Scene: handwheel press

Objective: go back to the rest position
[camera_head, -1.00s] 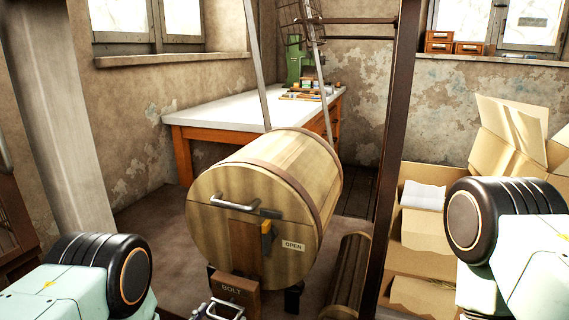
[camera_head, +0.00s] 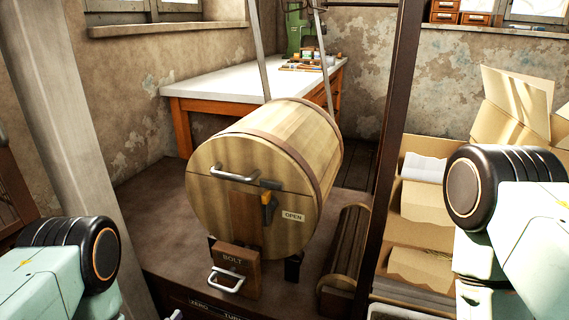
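A wooden barrel drum (camera_head: 265,190) lies on its side in the middle of the view. Its round front has a metal handle (camera_head: 235,174), a latch with a yellowish lever (camera_head: 268,205) and an OPEN label (camera_head: 293,216). Below it a brown block marked BOLT (camera_head: 236,262) carries a metal handle (camera_head: 226,281), with nothing on it. My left arm shows at the lower left and my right arm at the right. Neither gripper can be made out. A small grey piece at the bottom edge is too cut off to identify.
A dark post (camera_head: 393,150) stands right of the drum. Cardboard boxes (camera_head: 425,218) stand behind my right arm. A white-topped bench (camera_head: 240,88) is at the back. A slatted wooden roller (camera_head: 346,255) lies right of the drum.

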